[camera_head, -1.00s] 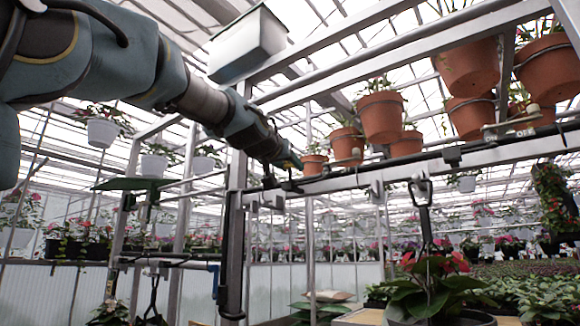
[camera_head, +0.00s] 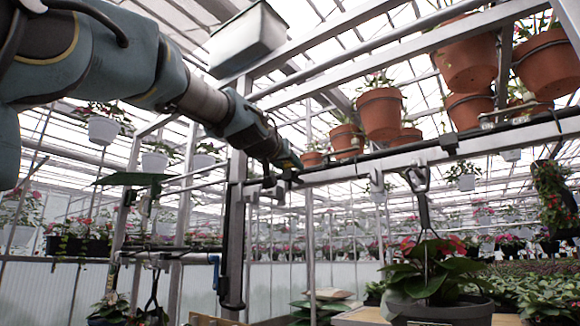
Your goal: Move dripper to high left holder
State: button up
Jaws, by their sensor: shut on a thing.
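My gripper (camera_head: 287,165) is at the end of my arm, which reaches in from the upper left. It is shut on the dripper (camera_head: 295,176), a small dark piece at the left end of the black hose. The fingertips cover most of it, so its shape is hard to tell. The black hose (camera_head: 400,150) runs right from there along the metal beam (camera_head: 470,148). A small dark holder (camera_head: 449,143) sits on the beam farther right. Dark fittings (camera_head: 240,184) show at the upright post just left of my gripper; I cannot tell which one is the high left holder.
Terracotta pots (camera_head: 380,113) stand on the shelf above the beam. A white planter box (camera_head: 247,40) is above my forearm. A red-flowered plant in a grey pot (camera_head: 440,310) hangs below the beam. An upright metal post (camera_head: 233,225) stands left of my gripper.

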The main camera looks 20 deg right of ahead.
jog(key=shift+f, duration=0.15)
jog(key=o, duration=1.1)
jog(key=shift+c, duration=0.2)
jog(key=b+v, duration=0.4)
jog(key=v, duration=0.6)
jog(key=shift+s+a, duration=0.25)
jog(key=shift+a, duration=0.05)
